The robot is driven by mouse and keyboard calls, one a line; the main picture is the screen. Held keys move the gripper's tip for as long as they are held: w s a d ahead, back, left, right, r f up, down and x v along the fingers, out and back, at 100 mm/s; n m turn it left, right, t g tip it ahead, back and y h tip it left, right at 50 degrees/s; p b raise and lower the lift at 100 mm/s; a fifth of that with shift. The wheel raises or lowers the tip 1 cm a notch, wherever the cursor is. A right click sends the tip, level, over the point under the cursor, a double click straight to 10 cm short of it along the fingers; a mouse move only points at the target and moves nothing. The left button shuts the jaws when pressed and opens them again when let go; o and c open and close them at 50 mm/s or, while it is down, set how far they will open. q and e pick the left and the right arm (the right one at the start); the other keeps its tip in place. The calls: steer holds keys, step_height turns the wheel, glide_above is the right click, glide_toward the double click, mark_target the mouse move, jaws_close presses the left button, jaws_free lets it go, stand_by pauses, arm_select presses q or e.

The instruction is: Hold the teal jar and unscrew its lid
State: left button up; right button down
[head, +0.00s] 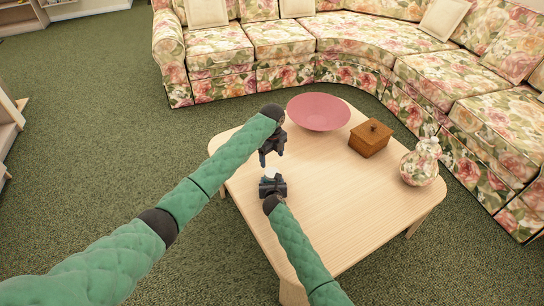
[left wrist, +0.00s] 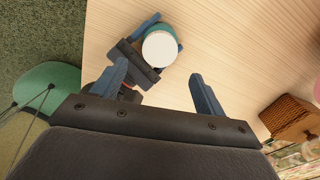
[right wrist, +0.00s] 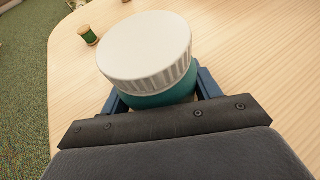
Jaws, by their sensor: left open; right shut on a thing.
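The teal jar (right wrist: 165,98) is upright at the table, with its wide white ribbed lid (right wrist: 145,48) seated on top. My right gripper (head: 272,187) is shut around the jar's teal body, below the lid. The jar is small and mostly hidden in the head view. My left gripper (head: 270,156) is open and empty, pointing down above the jar. In the left wrist view the white lid (left wrist: 160,49) lies beyond my left fingertips (left wrist: 160,78), apart from them, with a teal edge behind it.
A green thread spool (right wrist: 88,36) stands near the table edge. A floral sofa (head: 350,40) curves behind. The table's front right is clear.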

mark_target(272, 172)
arm_select(q)
steer(key=shift+f, duration=4)
steer(key=c, duration=1)
